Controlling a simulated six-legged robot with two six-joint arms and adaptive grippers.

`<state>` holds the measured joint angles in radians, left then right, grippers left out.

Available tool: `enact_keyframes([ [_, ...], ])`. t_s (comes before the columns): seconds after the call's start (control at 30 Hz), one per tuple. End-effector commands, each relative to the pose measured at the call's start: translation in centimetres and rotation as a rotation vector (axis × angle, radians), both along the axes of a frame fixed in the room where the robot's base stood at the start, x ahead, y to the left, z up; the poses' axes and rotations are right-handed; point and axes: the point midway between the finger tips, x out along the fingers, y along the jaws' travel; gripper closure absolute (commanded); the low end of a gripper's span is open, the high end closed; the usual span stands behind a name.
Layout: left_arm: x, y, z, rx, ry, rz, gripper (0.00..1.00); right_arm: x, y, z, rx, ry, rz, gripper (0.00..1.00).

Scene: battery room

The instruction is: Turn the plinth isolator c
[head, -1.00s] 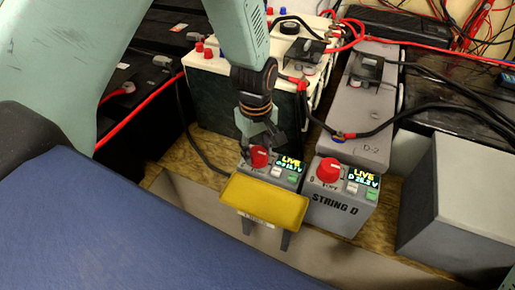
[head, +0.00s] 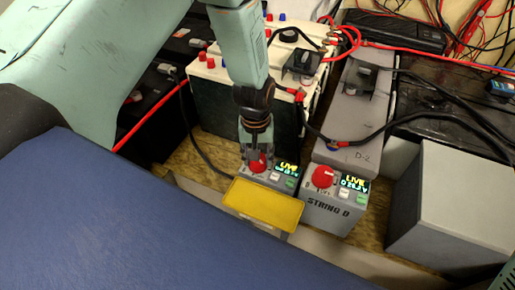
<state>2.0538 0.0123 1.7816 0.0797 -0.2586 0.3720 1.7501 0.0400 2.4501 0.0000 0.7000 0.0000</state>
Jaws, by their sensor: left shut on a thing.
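An isolator box (head: 287,184) with a red knob (head: 257,167) and a display lit "LIVE" stands on the wooden plinth. A yellow cover (head: 264,204) hangs over its front and hides any name there. My left gripper (head: 257,155) points down from above and is shut on this red knob. The fingers hide part of the knob, so its pointer cannot be read. To its right stands a second box (head: 335,210) marked "STRING D", with its own red knob (head: 323,177) and "LIVE" display. My right gripper is not in view.
Batteries with red and black cables stand behind the boxes, including a white-topped one (head: 212,72) and a long grey one (head: 345,135). A plain grey box (head: 450,200) stands at the right. A blue padded surface (head: 120,225) fills the lower left.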

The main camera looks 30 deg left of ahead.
Motion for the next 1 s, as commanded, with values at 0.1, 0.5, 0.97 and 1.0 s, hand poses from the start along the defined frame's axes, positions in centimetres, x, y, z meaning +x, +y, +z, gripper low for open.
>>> enact_keyframes([
  [0.1, -0.3, 0.0, 0.1, 0.000, 0.010, -0.109, 0.88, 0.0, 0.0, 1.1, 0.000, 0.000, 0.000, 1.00],
  [0.5, -0.4, 0.0, -0.1, -0.002, 0.011, -0.490, 0.88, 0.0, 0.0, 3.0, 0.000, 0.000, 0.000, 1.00],
  [0.97, -0.3, 0.0, -0.2, -0.003, 0.010, -0.857, 0.88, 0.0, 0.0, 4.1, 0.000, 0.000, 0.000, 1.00],
  [1.0, -0.3, 0.0, -0.2, -0.003, 0.009, -0.879, 0.88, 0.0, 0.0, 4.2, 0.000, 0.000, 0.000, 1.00],
])
